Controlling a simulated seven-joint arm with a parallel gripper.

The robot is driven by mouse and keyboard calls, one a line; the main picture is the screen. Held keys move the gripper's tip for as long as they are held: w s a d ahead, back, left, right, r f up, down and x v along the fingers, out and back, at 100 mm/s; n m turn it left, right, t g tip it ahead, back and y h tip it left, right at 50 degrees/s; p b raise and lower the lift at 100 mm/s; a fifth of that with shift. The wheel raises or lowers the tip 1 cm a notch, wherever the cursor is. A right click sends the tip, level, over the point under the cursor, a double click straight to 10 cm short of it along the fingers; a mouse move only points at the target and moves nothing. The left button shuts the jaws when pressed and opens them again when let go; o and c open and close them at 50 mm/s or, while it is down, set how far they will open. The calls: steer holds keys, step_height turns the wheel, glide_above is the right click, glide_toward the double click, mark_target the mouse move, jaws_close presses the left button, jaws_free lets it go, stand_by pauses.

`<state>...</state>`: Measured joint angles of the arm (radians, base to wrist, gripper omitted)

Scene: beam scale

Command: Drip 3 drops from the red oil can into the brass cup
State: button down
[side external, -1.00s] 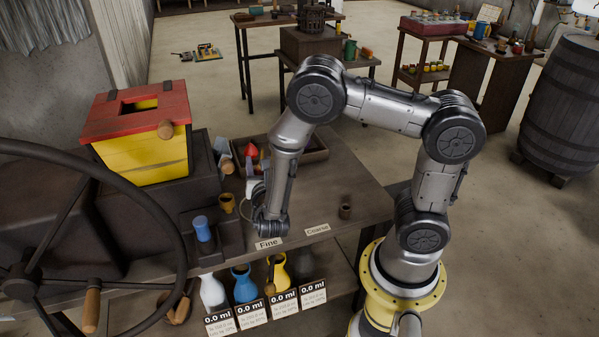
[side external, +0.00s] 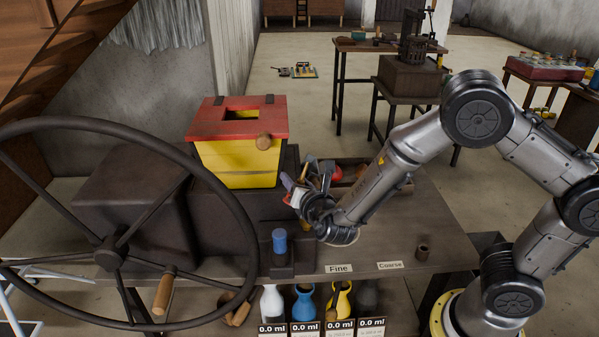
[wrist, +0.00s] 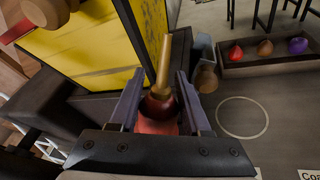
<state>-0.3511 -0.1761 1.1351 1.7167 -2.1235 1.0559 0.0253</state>
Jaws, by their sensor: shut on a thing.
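My gripper (wrist: 156,88) is shut on the red oil can (wrist: 158,127). The can's red body lies between the fingers, and its tan spout (wrist: 163,66) points away from my wrist, towards the yellow box. In the side view my gripper (side external: 303,200) is low over the bench, right of the blue-topped post, with a bit of red (side external: 294,199) at its tip. The brass cup (side external: 305,227) seems to show only as a yellowish sliver below the gripper; my wrist hides most of it. I cannot tell whether the spout is over the cup. No drop is visible.
The yellow box with red lid (side external: 240,150) stands close behind. A brown cup (wrist: 206,79) and a tray (wrist: 283,66) of coloured pieces lie to the right. The blue-topped post (side external: 279,243) is left of my gripper. A pale ring (wrist: 243,117) marks clear bench.

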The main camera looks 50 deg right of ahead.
steer(key=f+m, duration=0.1)
steer(key=a+f+m+y, duration=0.1)
steer(key=f, duration=0.1)
steer(key=a+f+m+y, duration=0.1)
steer(key=f, duration=0.1)
steer(key=shift+g, duration=0.4)
steer(key=shift+a+y, duration=0.1)
steer(key=shift+y, duration=0.2)
steer(key=shift+a+m+y, duration=0.2)
steer(key=shift+m+y, duration=0.1)
steer(key=shift+m, duration=0.2)
steer(key=shift+a+r+m+y, duration=0.4)
steer(key=shift+r+m+y, duration=0.05)
steer(key=shift+m+y, duration=0.25)
stand_by(0.6)
stand_by(2.1)
steer(key=shift+d+f+n+h, duration=0.3)
steer(key=shift+f+n+h, duration=0.3)
steer(key=shift+f+n, duration=0.1)
steer(key=shift+d+f+n+h, duration=0.15)
steer(key=shift+d+n+h, duration=0.3)
steer(key=shift+n+h, duration=0.2)
